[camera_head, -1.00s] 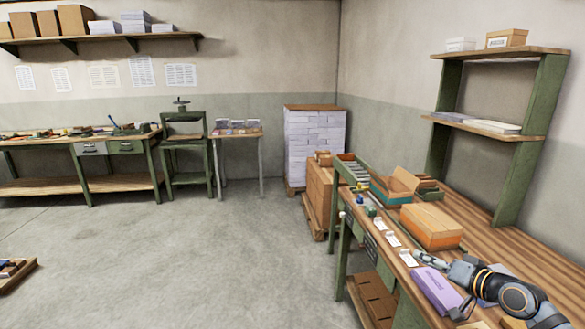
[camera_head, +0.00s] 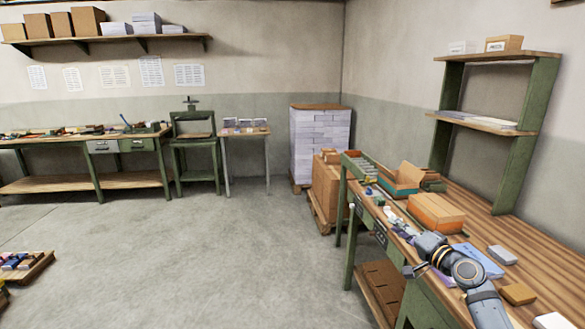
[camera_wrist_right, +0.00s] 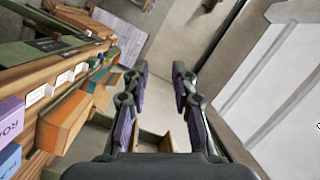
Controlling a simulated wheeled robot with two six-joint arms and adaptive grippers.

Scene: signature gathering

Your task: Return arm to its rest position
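My right arm reaches in from the lower right in the head view, bent above the front edge of the wooden workbench (camera_head: 525,268). My right gripper (camera_head: 412,271) is small there and hangs at the bench's front edge. In the right wrist view its two fingers (camera_wrist_right: 160,85) with purple pads stand apart, with nothing between them. My left arm and gripper are not in view.
An orange box (camera_head: 436,212) and an open carton (camera_head: 400,180) stand on the bench beyond my right arm. A green shelf (camera_head: 541,130) rises behind.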

